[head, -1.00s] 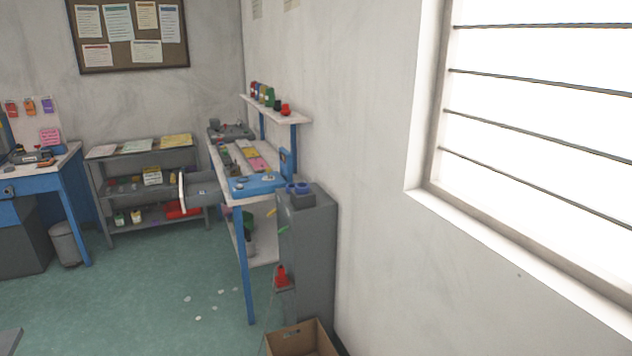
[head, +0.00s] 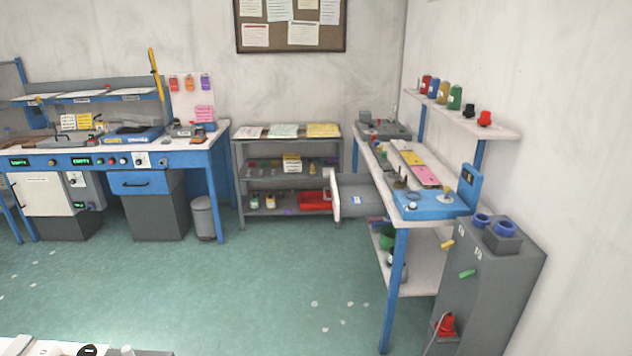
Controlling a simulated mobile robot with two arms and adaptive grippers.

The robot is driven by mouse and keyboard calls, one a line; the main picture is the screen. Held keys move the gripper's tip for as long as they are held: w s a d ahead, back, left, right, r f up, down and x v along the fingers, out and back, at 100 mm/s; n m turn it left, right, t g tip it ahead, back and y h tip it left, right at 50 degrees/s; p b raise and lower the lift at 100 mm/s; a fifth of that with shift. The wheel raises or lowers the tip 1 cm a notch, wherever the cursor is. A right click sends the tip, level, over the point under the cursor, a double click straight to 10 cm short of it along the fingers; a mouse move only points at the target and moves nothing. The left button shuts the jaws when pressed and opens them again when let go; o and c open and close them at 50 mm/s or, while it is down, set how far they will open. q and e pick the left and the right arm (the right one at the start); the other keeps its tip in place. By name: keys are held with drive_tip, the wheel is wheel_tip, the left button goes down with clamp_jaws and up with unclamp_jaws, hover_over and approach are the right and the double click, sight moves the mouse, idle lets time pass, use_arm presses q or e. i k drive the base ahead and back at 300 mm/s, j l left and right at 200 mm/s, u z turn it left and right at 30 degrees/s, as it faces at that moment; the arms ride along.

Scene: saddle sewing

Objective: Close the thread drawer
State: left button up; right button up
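An open drawer (head: 361,197) with a light front panel sticks out to the left from under the top of the blue-legged bench (head: 396,290) on the right. A small handle shows on its front. A small white label or card shows on the grey drawer. I cannot tell from a readable label whether this is the thread drawer. Coloured thread spools (head: 441,91) stand on the shelf above that bench. Neither of my grippers is in view.
Green floor between me and the bench is clear except for small white scraps (head: 325,330). A grey cabinet (head: 490,280) stands at the bench's near end. A grey shelf rack (head: 240,180), a bin (head: 206,219) and a blue workbench (head: 190,158) line the back.

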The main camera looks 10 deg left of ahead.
sight(342, 187)
drive_tip(key=i+j, duration=0.3)
drive_tip(key=j, duration=0.15)
drive_tip(key=i+j, duration=0.25)
drive_tip(key=j, duration=0.15)
drive_tip(key=i+j, duration=0.3)
drive_tip(key=j, duration=0.15)
drive_tip(key=u, duration=0.45)
drive_tip(key=i+l+u, duration=0.1)
drive_tip(key=u, duration=0.4)
drive_tip(key=l+u, duration=0.15)
drive_tip(key=u, duration=0.3)
drive_tip(key=i+l+u, duration=0.1)
drive_tip(key=u, duration=0.3)
drive_tip(key=l+u, duration=0.2)
drive_tip(key=u, duration=0.2)
drive_tip(key=i+l+u, duration=0.1)
drive_tip(key=u, duration=0.35)
drive_tip(key=l+u, duration=0.25)
drive_tip(key=u, duration=0.15)
drive_tip(key=l+u, duration=0.35)
drive_tip(key=l, duration=0.85)
drive_tip(key=l+z, duration=0.1)
drive_tip(key=z, duration=0.3)
drive_tip(key=i+l+z, duration=0.1)
drive_tip(key=z, duration=0.3)
drive_tip(key=l+z, duration=0.1)
drive_tip(key=z, duration=0.3)
drive_tip(key=i, duration=0.05)
